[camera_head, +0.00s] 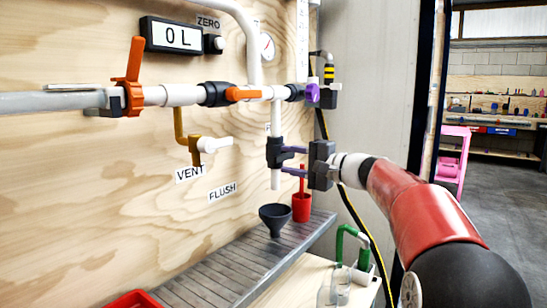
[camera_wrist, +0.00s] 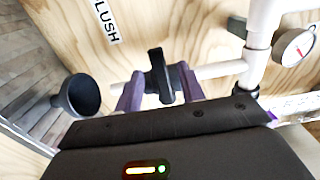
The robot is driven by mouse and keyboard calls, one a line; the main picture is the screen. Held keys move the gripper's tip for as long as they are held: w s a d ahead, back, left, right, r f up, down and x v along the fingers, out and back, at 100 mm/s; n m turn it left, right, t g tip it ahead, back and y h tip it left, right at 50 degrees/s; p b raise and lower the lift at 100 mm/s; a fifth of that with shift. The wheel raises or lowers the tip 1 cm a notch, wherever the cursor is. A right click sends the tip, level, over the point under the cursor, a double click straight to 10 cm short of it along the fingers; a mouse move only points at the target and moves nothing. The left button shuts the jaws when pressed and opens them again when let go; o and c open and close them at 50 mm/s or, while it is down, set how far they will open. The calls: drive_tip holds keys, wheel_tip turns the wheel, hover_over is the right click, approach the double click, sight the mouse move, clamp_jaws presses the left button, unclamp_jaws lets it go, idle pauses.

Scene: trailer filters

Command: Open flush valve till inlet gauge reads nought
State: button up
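The flush valve (camera_head: 274,152) is a dark body on a thin white drop pipe, above and right of the FLUSH label (camera_head: 222,191). Its black handle (camera_wrist: 158,75) stands across the pipe in the wrist view. My gripper (camera_head: 293,160) has purple fingers reaching to the valve from the right. In the wrist view my gripper (camera_wrist: 161,88) is open, with one finger on each side of the handle and small gaps showing. A round gauge (camera_head: 267,46) is partly behind a white pipe; it also shows in the wrist view (camera_wrist: 298,46). Its reading is too small to tell.
A dark funnel (camera_head: 275,217) and a red cup (camera_head: 301,207) stand on the grated shelf (camera_head: 225,272) below. An orange handle (camera_head: 134,60) stands upright. The display (camera_head: 174,36) reads 0 L.

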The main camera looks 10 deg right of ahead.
sight(282, 159)
drive_tip(key=x, duration=0.5)
drive_tip(key=shift+w+a+p, duration=0.1)
drive_tip(key=shift+a+p, duration=0.05)
drive_tip(key=shift+p, duration=0.2)
clamp_jaws()
